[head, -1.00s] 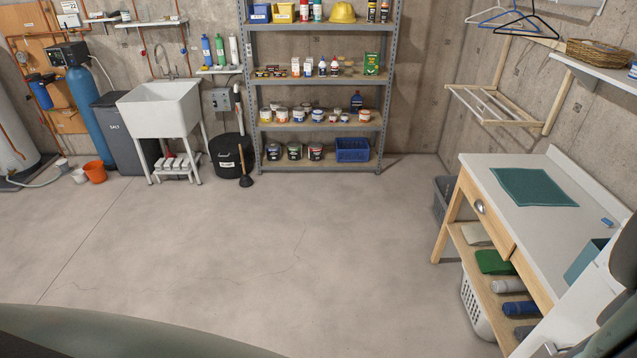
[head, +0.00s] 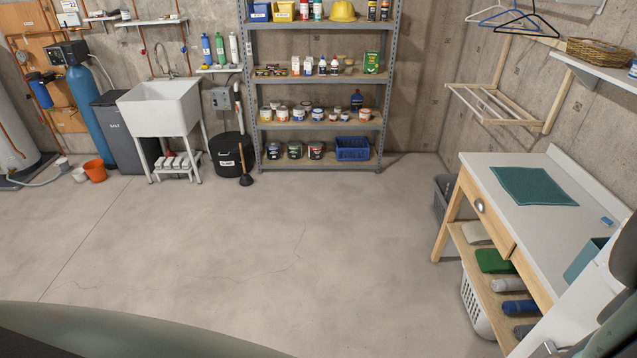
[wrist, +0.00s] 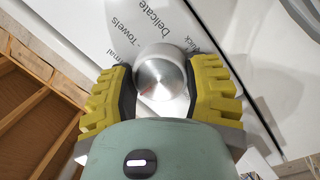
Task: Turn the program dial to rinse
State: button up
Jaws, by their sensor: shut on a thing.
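The program dial (wrist: 158,72) is a round silver knob on a white panel (wrist: 88,15) in the wrist view. A small red mark shows on its face, toward the lower left. Printed words curve around its upper side; I can read "Towels", "Delicate" and parts of others. I see no "Rinse" label; the lower side of the ring is hidden by my gripper. My gripper (wrist: 160,80) has yellow fingers with dark pads, one on each side of the dial, and is shut on it. The dial does not show in the head view.
In the head view, a white-topped workbench (head: 483,185) with a green mat (head: 535,186) stands at the right. A metal shelf unit (head: 318,73) and a white sink (head: 160,112) stand along the back wall. The concrete floor (head: 230,240) between is clear.

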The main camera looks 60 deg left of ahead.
jog(key=shift+c, duration=1.4)
jog(key=shift+m, duration=0.4)
jog(key=m, duration=0.4)
jog(key=shift+g+p, duration=0.3)
jog(key=shift+p, duration=0.1)
jog(key=n+t+y+b, duration=0.1)
jog(key=n+b, duration=0.5)
jog(key=n, duration=0.5)
jog(key=n+t+y+b, duration=0.1)
jog(key=n+b, duration=0.5)
jog(key=n, duration=0.6)
jog(key=n+t+y+b, duration=0.1)
jog(key=n+t+b, duration=0.1)
jog(key=n+b, duration=0.5)
jog(key=shift+d+n, duration=0.1)
jog(key=shift+n, duration=2.3)
